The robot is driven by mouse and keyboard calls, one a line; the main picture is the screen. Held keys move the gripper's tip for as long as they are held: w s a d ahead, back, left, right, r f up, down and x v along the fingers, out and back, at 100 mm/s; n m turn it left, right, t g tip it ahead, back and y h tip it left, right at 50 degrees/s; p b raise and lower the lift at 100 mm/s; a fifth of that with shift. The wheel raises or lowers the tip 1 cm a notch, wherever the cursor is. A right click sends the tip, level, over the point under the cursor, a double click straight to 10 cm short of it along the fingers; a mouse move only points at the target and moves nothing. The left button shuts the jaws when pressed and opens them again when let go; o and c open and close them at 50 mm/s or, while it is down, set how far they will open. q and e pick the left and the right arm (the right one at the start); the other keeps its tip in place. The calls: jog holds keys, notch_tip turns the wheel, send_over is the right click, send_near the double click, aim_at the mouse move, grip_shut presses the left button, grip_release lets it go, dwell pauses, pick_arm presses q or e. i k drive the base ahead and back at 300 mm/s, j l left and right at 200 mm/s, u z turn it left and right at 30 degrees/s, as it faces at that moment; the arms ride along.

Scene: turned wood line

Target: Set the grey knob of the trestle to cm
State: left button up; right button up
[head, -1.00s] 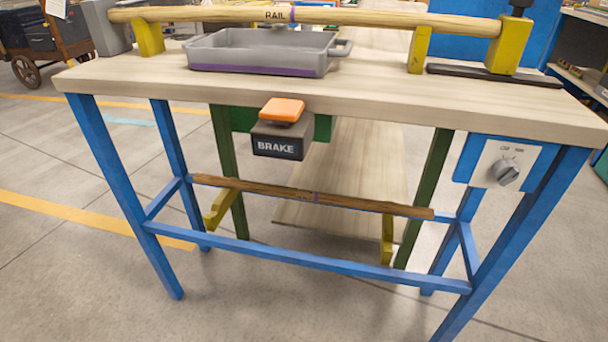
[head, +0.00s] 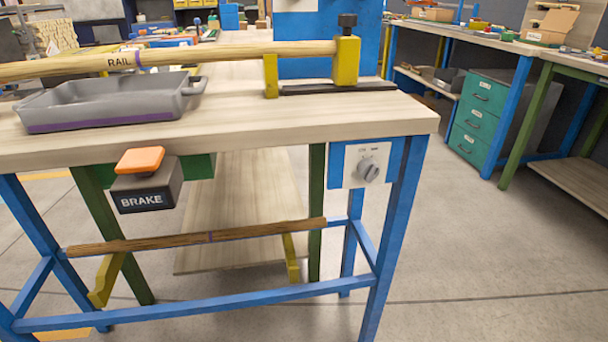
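The trestle (head: 400,120) is a wooden-topped bench on blue legs. Its grey knob (head: 369,170) sits on a white plate (head: 352,165) fixed to a blue panel under the right front of the top. Small markings show above the knob, too small to read surely. The knob's pointer direction cannot be told clearly. Neither of my grippers is in the head view.
A wooden rail (head: 210,53) lies across yellow supports on the top, beside a grey tray (head: 100,101). A BRAKE box (head: 146,188) with an orange pad hangs at the front. Floor right of the trestle is clear, before green drawers (head: 480,115).

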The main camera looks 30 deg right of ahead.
aim_at(367, 168)
jog(key=z, duration=1)
jog(key=i+l+z, duration=0.25)
jog(key=l+z, duration=0.3)
